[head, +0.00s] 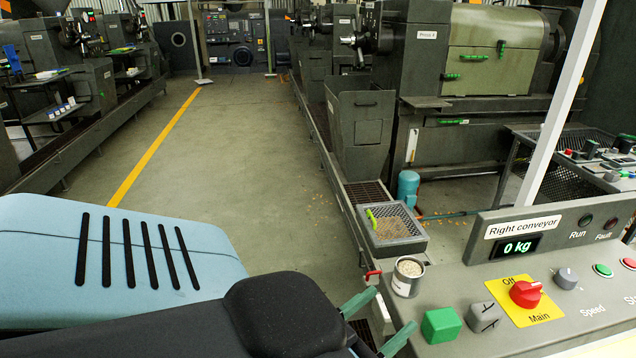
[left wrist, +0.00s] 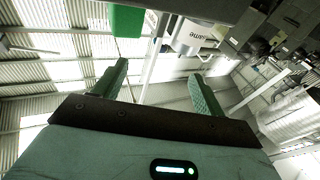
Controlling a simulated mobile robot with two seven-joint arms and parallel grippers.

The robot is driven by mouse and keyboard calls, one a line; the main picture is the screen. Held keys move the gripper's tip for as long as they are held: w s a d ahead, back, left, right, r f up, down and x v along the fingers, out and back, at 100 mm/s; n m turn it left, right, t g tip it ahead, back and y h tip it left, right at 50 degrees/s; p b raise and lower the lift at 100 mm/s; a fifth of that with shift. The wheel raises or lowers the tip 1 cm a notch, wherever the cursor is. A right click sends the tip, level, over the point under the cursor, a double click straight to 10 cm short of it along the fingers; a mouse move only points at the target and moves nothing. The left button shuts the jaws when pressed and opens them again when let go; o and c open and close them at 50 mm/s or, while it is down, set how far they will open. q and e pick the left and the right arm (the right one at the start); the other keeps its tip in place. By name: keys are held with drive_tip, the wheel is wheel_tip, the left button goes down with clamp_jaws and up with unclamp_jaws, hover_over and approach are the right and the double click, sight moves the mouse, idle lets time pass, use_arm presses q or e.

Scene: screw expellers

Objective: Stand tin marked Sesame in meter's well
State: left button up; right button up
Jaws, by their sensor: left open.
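A small open tin (head: 408,277) full of pale grains stands upright at the left end of the grey console. In the left wrist view a white tin (left wrist: 194,38) shows part of a label ending in "ame". My left gripper (head: 378,322) is open and empty, with green fingers just in front of and below the tin, apart from it. In the left wrist view the tin lies beyond the open fingers (left wrist: 157,82), nearer the right one. No meter's well can be made out for certain. My right gripper is not in view.
A green block (head: 441,325) and a grey slotted block (head: 484,317) stand right of the tin. The console (head: 497,270) carries a "Right conveyor" panel reading 0 kg (head: 519,246) and a red main switch (head: 525,293). A mesh tray (head: 391,228) lies behind. A white post rises at right.

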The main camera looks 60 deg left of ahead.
use_arm(q)
drive_tip(key=d+f+m+h, duration=0.1)
drive_tip(key=f, duration=0.1)
drive_tip(key=s+d+f+m+h, duration=0.1)
drive_tip(key=d+f+h, duration=0.1)
drive_tip(key=s+d+f+m+h, duration=0.1)
drive_tip(key=d+f, duration=0.1)
drive_tip(key=shift+s+g+h, duration=0.15)
drive_tip(key=shift+g+h, duration=0.25)
drive_tip(key=s+d+f+g, duration=0.1)
drive_tip(key=s+f+g, duration=0.4)
drive_tip(key=f, duration=0.8)
drive_tip(key=s+d+f+g+y, duration=0.1)
drive_tip(key=s+f+g, duration=0.5)
drive_tip(key=s+f, duration=0.4)
wheel_tip(320, 180, down, 3)
drive_tip(key=shift+s+d+f+y, duration=0.1)
drive_tip(key=shift+s+d+y, duration=0.15)
drive_tip(key=shift+s+y, duration=0.1)
drive_tip(key=shift+o, duration=0.4)
